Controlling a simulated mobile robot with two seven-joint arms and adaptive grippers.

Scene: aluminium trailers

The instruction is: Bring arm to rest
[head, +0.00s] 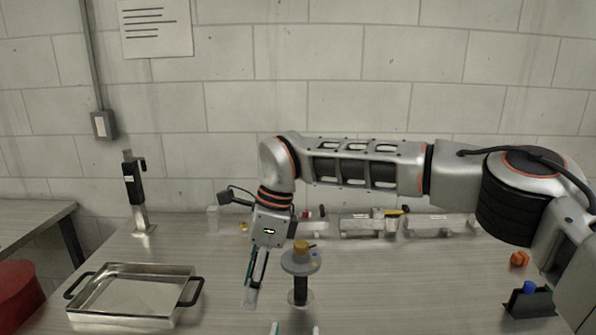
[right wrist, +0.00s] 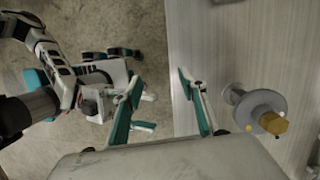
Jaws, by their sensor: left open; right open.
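My right arm reaches in from the right of the head view and bends down at the middle. Its gripper (head: 253,283) points downward, just left of a small black stand with a grey disc and a gold-coloured piece on top (head: 300,262). In the right wrist view this gripper (right wrist: 159,78) has its two teal-edged fingers spread, with nothing between them. The stand (right wrist: 256,108) shows to the right of the fingers there, apart from them. Only the tips of my left gripper (head: 295,330) show at the bottom edge of the head view, spread and empty.
A metal tray with black handles (head: 133,291) lies on the bench at left. A black upright device (head: 135,192) stands behind it. Metal holders (head: 371,223) line the back. An orange part (head: 519,258) and a black block with blue top (head: 530,300) are at right.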

